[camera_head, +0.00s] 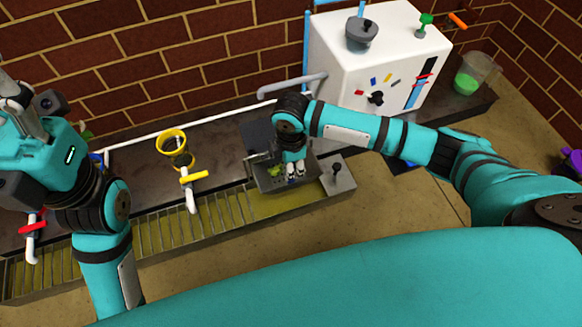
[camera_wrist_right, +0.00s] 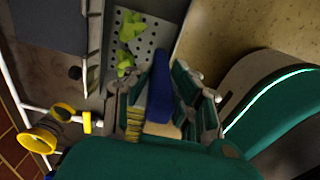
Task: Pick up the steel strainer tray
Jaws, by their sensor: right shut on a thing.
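The steel strainer tray (camera_head: 267,186) is a grey, perforated tray with green pieces on it, at the front edge of the counter in the head view. In the right wrist view the tray (camera_wrist_right: 150,22) shows its holes and the green pieces (camera_wrist_right: 130,27) at the top. My right gripper (camera_head: 294,172) reaches down to the tray. In the wrist view its fingers (camera_wrist_right: 160,100) are closed about a dark blue grip (camera_wrist_right: 160,85) that adjoins the tray; the exact join is hidden. My left gripper (camera_head: 12,95) is at the far left, away from the tray, its fingers partly cut off.
A white cabinet (camera_head: 375,60) stands behind my right arm. A grey box with a lever (camera_head: 338,177) is right of the tray. Yellow rings (camera_head: 172,142) and a pipe with a yellow handle (camera_head: 194,177) stand left. A beaker with green liquid (camera_head: 467,83) is far right.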

